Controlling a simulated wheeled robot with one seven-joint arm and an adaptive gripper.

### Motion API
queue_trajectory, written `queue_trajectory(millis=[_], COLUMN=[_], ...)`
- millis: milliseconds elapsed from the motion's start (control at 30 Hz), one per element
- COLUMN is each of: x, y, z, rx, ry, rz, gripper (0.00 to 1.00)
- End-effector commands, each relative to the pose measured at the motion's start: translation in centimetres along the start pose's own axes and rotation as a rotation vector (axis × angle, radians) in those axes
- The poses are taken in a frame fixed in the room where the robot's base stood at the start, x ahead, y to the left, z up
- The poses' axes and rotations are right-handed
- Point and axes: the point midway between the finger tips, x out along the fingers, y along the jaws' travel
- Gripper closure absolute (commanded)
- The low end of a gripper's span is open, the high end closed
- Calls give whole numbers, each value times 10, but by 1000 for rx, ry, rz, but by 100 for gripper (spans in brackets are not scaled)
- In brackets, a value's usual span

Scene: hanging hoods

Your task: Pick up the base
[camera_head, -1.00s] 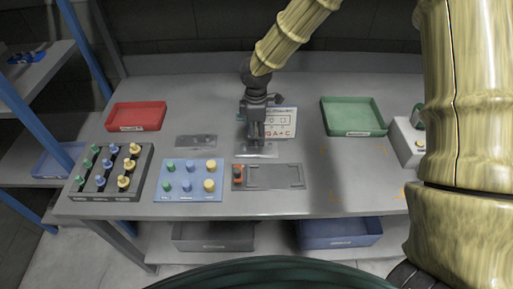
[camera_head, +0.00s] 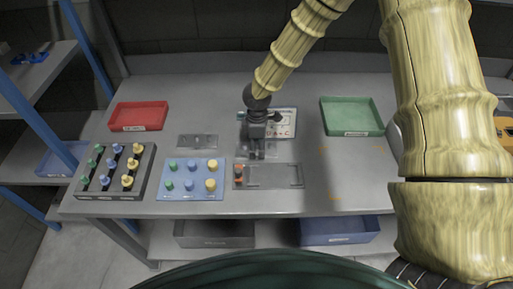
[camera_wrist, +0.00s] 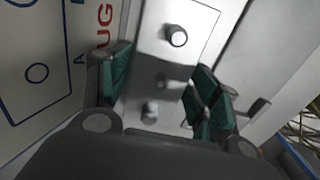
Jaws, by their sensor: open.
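A shiny grey metal plate, which appears to be the base (camera_wrist: 205,20), lies between and beyond my fingers in the wrist view. A short round post stands on it near the top, and another round feature shows lower down. In the head view the base (camera_head: 243,149) is a small plate at the table's middle, largely hidden by my gripper (camera_head: 257,155). My gripper is open, with its green-padded fingers (camera_wrist: 160,88) on either side of the plate. I cannot tell whether they touch it.
A similar grey plate (camera_head: 197,141) lies to the left. In front are a blue board with pegs (camera_head: 190,193), a dark peg rack (camera_head: 85,190) and a grey fixture (camera_head: 298,175). A printed card (camera_head: 285,117) lies behind. Red (camera_head: 138,104) and green (camera_head: 350,101) trays flank the table.

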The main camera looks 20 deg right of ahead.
Motion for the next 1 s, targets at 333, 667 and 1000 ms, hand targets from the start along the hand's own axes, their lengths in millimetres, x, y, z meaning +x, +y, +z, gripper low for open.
queue_trajectory(millis=[333, 667, 1000], x=[1, 0, -19], y=[0, 0, 1], z=[0, 0, 0], rx=[0, 0, 0], ry=[0, 0, 1], rz=[0, 1, 4], gripper=[58, 85, 85])
